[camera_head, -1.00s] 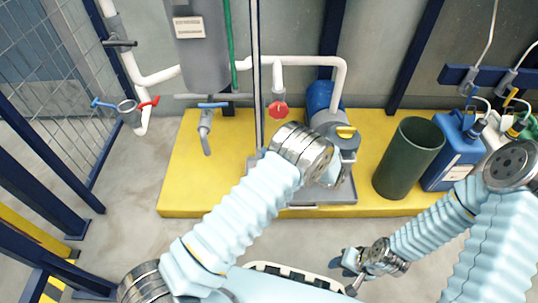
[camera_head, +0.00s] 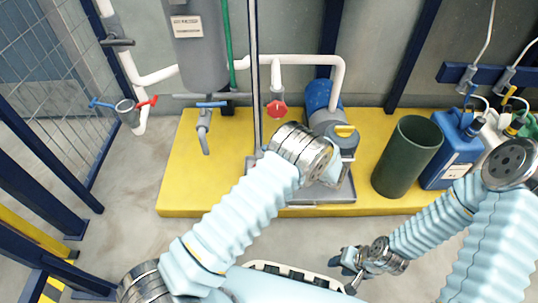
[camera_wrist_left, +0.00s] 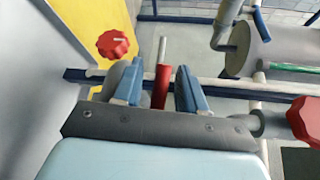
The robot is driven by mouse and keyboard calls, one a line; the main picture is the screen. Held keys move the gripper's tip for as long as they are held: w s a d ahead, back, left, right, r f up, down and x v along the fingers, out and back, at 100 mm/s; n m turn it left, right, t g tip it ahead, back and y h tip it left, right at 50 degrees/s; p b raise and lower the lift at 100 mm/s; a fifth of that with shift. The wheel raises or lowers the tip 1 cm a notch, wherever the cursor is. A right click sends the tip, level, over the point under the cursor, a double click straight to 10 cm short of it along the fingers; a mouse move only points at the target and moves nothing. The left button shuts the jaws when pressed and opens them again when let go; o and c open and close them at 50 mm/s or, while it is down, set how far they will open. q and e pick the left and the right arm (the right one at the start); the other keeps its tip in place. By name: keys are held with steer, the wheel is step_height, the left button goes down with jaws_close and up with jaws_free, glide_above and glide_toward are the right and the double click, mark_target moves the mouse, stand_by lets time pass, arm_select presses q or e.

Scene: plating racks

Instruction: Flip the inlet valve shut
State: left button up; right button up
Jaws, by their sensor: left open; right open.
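My left gripper (camera_wrist_left: 158,88) is open in the left wrist view, its two blue fingers apart. A red-gripped lever (camera_wrist_left: 162,86) shows between the fingers; whether they touch it I cannot tell. In the head view my left wrist covers the gripper and this lever. Other valve handles show there: a red wheel (camera_head: 277,109), a blue-handled valve (camera_head: 205,117), a valve with blue and red levers (camera_head: 127,110) and a yellow handle (camera_head: 345,130). Nothing labels one as the inlet valve. My right gripper (camera_head: 346,260) is open and empty, low in the head view.
A blue pump (camera_head: 318,97) stands on the yellow platform (camera_head: 180,180). White pipes (camera_head: 305,61) and a grey tank (camera_head: 203,60) are behind. A green bin (camera_head: 407,160) and a blue canister (camera_head: 455,150) stand at right. A red knob (camera_wrist_left: 303,120) is right of the left gripper.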

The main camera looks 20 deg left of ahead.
arm_select(q)
steer(key=v, duration=1.3)
steer(key=shift+p, duration=0.35)
steer(key=shift+f, duration=0.1)
